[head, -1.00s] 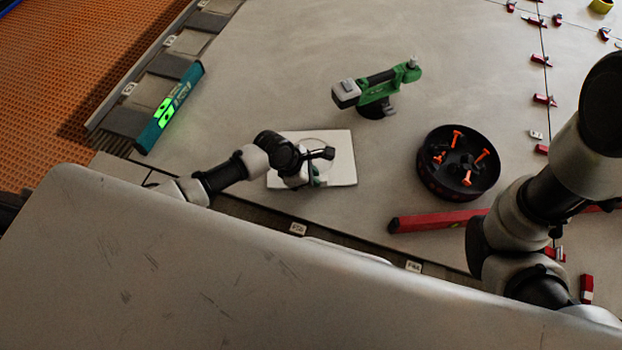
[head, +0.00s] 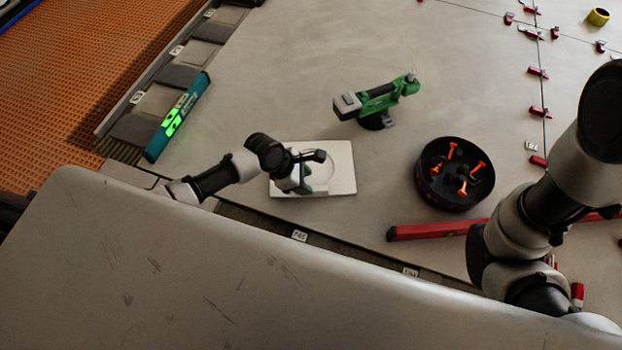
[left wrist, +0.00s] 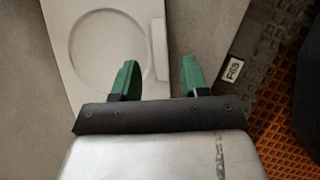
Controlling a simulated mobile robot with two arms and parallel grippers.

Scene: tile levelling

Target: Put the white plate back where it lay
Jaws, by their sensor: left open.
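The white plate (head: 340,165) lies flat on the grey tiled floor, a square slab with a round ring mark on its top. It also shows in the left wrist view (left wrist: 105,50), with a narrow raised strip (left wrist: 158,45) along its edge. My left gripper (head: 305,184) is over the left part of the plate and hides some of it. In the left wrist view its two green fingers (left wrist: 160,72) are spread apart. The strip lies between them in the picture; I cannot tell whether they touch it. My right arm shows at the right, but its gripper is outside the picture.
A green power tool (head: 376,102) stands behind the plate. A dark round tub (head: 424,188) with orange-handled pieces is to the right, near a red bar (head: 430,231). A teal level (head: 178,117) lies at the left. Bare floor separates the plate from these.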

